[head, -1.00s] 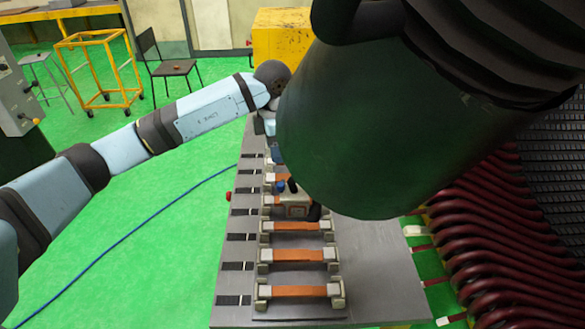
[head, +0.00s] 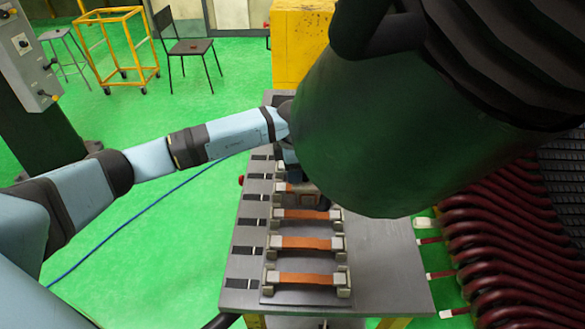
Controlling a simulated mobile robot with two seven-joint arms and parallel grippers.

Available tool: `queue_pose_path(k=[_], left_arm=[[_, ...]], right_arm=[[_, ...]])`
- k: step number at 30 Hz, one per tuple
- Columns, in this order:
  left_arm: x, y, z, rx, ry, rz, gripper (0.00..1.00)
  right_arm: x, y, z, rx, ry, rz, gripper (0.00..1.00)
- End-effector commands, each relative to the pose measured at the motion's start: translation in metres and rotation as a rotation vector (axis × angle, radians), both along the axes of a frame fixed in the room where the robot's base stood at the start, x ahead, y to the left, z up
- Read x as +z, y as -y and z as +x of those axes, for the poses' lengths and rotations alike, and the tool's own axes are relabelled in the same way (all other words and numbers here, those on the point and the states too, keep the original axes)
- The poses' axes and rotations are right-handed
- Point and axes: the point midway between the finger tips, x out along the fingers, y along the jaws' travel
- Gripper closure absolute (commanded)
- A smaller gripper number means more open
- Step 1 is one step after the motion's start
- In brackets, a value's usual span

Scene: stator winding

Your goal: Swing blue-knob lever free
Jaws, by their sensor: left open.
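A grey clamp fixture (head: 262,297) lies on the grey table and holds several orange-brown bars (head: 305,279) across it. I cannot make out the blue knob or its lever; the gripper and the large dark cylinder seem to cover that spot. A grey boxy part (head: 303,199) sits on the fixture beside the cylinder, partly covered. My left arm reaches in from the left. My left gripper (head: 289,172) points down over the far part of the fixture, open, mostly hidden by the cylinder. I cannot tell whether it touches anything. My right gripper does not show.
A large dark green cylinder (head: 400,130) hangs over the table's far right part. Dark red coils (head: 490,250) stand at the right. A red knob (head: 241,180) is at the table's left edge. The table's front right surface (head: 385,275) is clear.

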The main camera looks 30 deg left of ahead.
Motion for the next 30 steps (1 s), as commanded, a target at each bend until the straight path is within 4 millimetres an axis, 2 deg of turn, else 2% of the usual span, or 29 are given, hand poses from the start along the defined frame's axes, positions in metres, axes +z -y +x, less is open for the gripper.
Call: queue_pose_path(k=[3,11,14,18,30], left_arm=[[-0.007,0.0,-0.001,0.0,-0.001,0.0,0.49],[-0.008,0.0,0.0,0.0,-0.001,0.0,0.49],[-0.008,0.0,0.0,0.0,-0.001,0.0,0.68],[-0.008,0.0,0.0,0.0,-0.001,0.0,0.99],[-0.009,-0.004,0.0,-0.061,0.002,0.001,0.99]], right_arm=[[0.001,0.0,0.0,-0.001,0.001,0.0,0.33],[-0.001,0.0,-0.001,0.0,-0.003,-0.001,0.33],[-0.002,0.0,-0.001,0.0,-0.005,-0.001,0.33],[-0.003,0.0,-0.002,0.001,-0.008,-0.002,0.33],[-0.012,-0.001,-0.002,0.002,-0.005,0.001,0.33]])
